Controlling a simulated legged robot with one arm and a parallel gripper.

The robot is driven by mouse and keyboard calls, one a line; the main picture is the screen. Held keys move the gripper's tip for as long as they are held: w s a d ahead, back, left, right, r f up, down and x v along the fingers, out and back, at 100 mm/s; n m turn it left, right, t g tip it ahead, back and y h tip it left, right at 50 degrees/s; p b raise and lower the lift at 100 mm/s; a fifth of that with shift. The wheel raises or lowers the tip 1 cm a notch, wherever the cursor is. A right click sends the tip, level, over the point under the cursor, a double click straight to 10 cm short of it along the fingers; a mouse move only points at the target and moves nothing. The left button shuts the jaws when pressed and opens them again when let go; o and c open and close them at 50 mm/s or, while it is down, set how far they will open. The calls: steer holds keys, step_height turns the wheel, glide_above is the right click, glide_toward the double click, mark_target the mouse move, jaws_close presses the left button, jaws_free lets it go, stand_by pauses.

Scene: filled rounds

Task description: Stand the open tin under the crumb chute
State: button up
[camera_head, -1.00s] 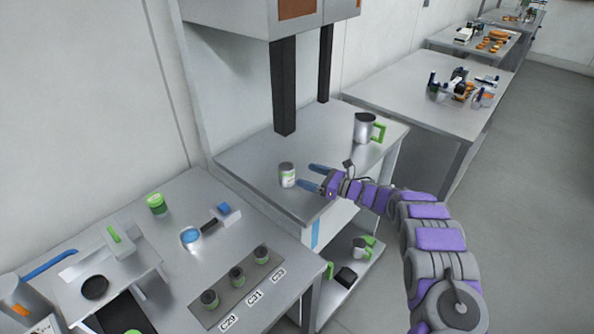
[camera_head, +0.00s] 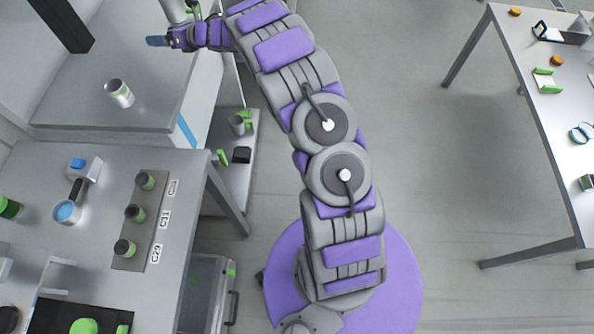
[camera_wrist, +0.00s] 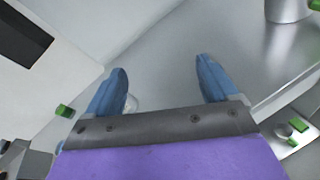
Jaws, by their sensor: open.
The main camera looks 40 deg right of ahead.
steer(key=s+d+r+m+h, duration=0.5)
steer(key=d+r+m+h, duration=0.5)
steer(key=d+m, duration=0.3)
steer(key=s+d+r+m+g+h, duration=0.1)
steer(key=s+d+m+g+h, duration=0.1)
steer(key=s+m, duration=0.4)
steer(key=s+d+r+m+g+h, duration=0.1)
steer(key=s+m+h, duration=0.1)
steer(key=s+m, duration=0.45)
steer(key=s+a+f+m+g+y, duration=0.1)
steer(key=s+a+m+g, duration=0.2)
steer(key=s, duration=1.2)
steer(key=s+a+f+m+g+y, duration=0.2)
steer(key=s+a+m+g, duration=0.2)
steer(key=s, duration=1.2)
steer(key=s+a+f+m+g+y, duration=0.1)
steer(key=s+a+m+g, duration=0.3)
steer(key=s, duration=1.2)
steer(key=a+m, duration=0.2)
steer(key=shift+f+m, duration=0.35)
steer(key=shift+a, duration=0.1)
steer(key=shift+c, duration=0.3)
